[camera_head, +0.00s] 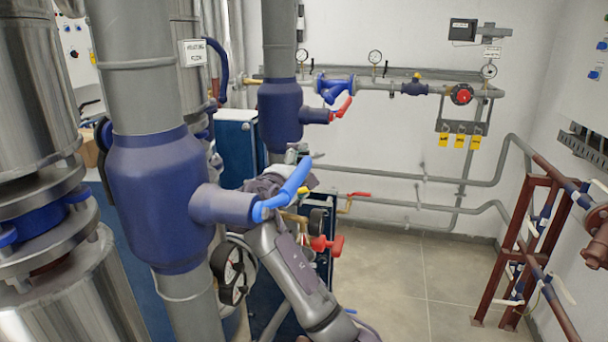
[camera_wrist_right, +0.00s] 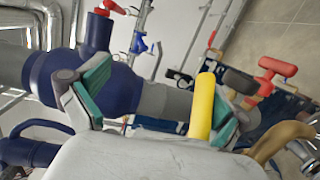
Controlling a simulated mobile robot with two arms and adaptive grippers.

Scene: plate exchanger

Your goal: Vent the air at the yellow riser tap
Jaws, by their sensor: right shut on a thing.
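The yellow tap lever (camera_wrist_right: 203,103) stands between the green-padded fingers of my right gripper (camera_wrist_right: 165,92) in the right wrist view, close to the right-hand finger. My right gripper is shut on it. In the head view my right gripper (camera_head: 272,184) is partly hidden behind a blue lever (camera_head: 287,188) on the dark blue riser body (camera_head: 158,205). I cannot make out the yellow lever clearly there. My left gripper is not in view.
A second riser (camera_head: 280,112) with a red lever (camera_head: 342,107) stands behind. Brown pipe stands (camera_head: 520,240) are at the right. The tiled floor (camera_head: 425,275) between is clear.

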